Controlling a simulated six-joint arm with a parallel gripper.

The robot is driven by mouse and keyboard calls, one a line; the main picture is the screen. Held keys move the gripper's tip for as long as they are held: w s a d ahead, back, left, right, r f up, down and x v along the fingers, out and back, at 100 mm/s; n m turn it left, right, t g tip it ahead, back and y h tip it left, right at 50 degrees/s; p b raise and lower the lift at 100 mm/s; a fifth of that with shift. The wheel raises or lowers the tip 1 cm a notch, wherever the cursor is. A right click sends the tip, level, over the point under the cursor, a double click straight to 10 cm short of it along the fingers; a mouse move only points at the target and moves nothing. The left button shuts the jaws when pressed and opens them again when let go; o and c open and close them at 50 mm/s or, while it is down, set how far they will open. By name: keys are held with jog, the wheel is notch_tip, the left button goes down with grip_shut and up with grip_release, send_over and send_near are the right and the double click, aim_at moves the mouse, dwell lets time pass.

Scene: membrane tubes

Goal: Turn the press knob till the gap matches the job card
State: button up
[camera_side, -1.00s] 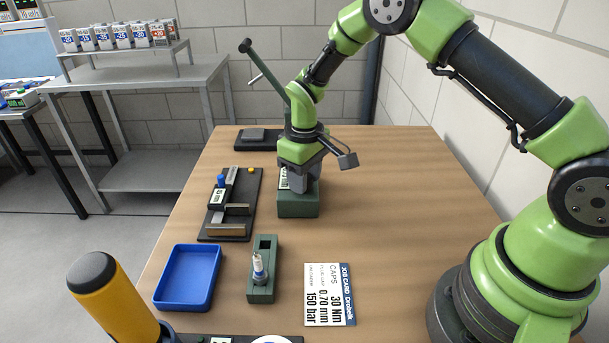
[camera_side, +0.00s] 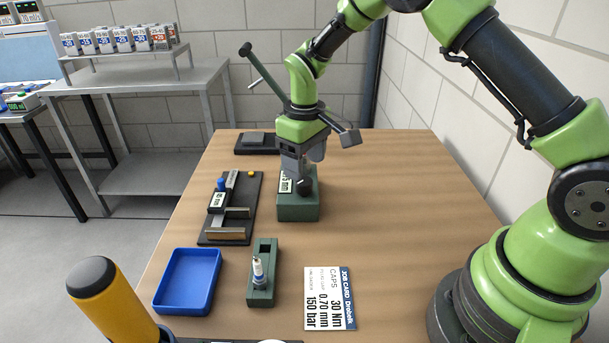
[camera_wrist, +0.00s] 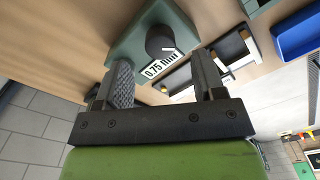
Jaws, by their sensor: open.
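The green press (camera_side: 298,208) stands upright near the middle of the table. Its dark round knob (camera_side: 304,186) shows at the front and also in the wrist view (camera_wrist: 160,39). The white gap display (camera_wrist: 162,63) beside the knob appears to read 0.75 mm; in the side view it is partly hidden. The job card (camera_side: 329,298) lies flat at the front and reads 30 Nm, 0.70 mm, 150 bar. My gripper (camera_wrist: 162,65) is open and empty, with its fingers apart on either side of the display, just short of the knob. I cannot tell whether it touches anything.
A black fixture (camera_side: 240,183) with a blue knob lies left of the press. A blue tray (camera_side: 188,281) and a green holder (camera_side: 263,270) with a small plug stand in front. Right of the press, the table is bare.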

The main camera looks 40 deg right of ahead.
notch_tip(320, 180, up, 5)
jog(key=shift+r, duration=0.15)
notch_tip(320, 180, up, 8)
jog(key=f+m+t, duration=0.1)
jog(key=t, duration=0.1)
send_over(305, 180)
jog(key=s, duration=0.4)
jog(key=s+a+r+m+t+y, duration=0.1)
jog(key=s+a+r+m+t, duration=0.1)
jog(key=s+r, duration=0.5)
jog(key=s+r+m+t+y, duration=0.1)
jog(key=s+m+t, duration=0.1)
jog(key=s, duration=1)
jog(key=shift+a+m+t, duration=0.3)
jog(key=shift+m+t, duration=0.1)
jog(key=shift+t, duration=0.2)
jog(key=shift+r, duration=0.1)
